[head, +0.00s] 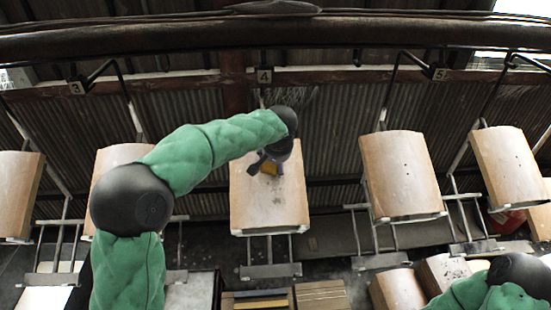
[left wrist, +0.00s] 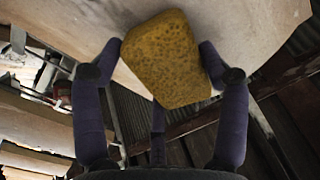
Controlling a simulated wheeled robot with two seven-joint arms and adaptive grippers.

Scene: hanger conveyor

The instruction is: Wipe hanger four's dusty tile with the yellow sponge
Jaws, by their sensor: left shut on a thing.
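Hanger four's tile (head: 270,211) hangs in the middle of the head view, below the plate marked 4 (head: 264,75). It is pale with an orange-brown edge and has dark specks on its lower face. My left gripper (head: 265,167) is at the upper part of this tile, shut on the yellow sponge (head: 269,169). In the left wrist view the sponge (left wrist: 168,60) sits between the fingers, against or very close to the pale tile surface (left wrist: 240,25); I cannot tell if it touches. My right gripper is not in view; only part of my right arm shows at the lower right.
Other tiles hang on both sides, including one to the right (head: 400,175) and one behind my left arm (head: 115,160). A thick dark rail (head: 200,38) runs across the top. Stacked boards (head: 321,296) lie below. Metal hanger rods stand between the tiles.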

